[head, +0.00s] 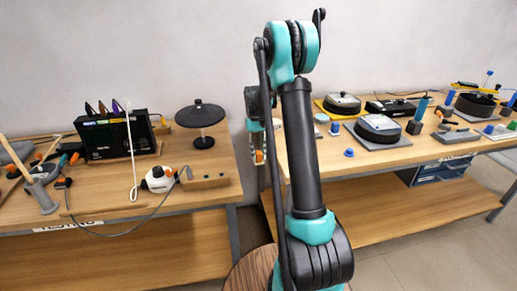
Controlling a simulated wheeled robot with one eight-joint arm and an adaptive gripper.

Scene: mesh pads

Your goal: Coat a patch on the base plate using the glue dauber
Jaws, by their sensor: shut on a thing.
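My gripper (258,146) hangs down behind my arm, between the two benches near the left end of the right bench. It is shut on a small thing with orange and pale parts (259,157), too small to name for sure. Blue-handled tools stand on the right bench, one in a dark holder (414,127) and another (448,100) farther right. I cannot tell whether one is the glue dauber. Grey plates lie there too, one under a round black lidded thing (397,143); which one is the base plate is unclear. My arm hides part of the bench.
The left bench holds a black box (117,140), a round black stand (200,116), a white-and-orange bottle (158,180) and a grey holder with sticks (43,198). A blue crate (440,171) sits under the right bench.

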